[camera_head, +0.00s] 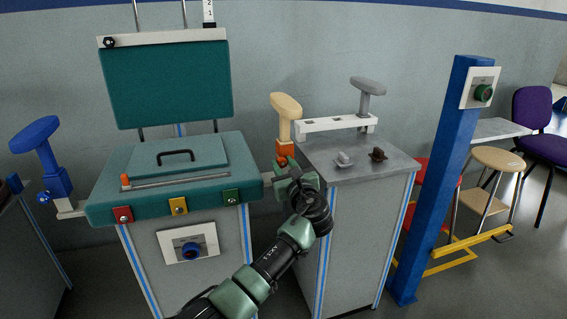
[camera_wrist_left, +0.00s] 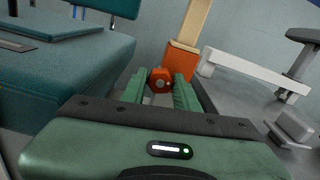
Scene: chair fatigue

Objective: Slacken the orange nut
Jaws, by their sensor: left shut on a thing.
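The orange nut (camera_wrist_left: 160,80) sits between the green fingertips of my left gripper (camera_wrist_left: 160,90) in the left wrist view, with a grey bolt end at its centre. The fingers are shut on its two sides. In the head view my left gripper (camera_head: 287,167) reaches up to the front of the orange clamp block (camera_head: 285,148) beneath the tan armrest (camera_head: 286,106). The nut is small and mostly hidden by the gripper there. The orange block also shows in the left wrist view (camera_wrist_left: 181,60), just behind the nut. My right gripper is not in view.
The teal seat (camera_head: 165,205) and backrest (camera_head: 166,82) stand left of the gripper. A grey cabinet (camera_head: 360,160) with two small knobs and a white bar (camera_head: 335,123) is close on the right. A blue post (camera_head: 440,180) stands farther right.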

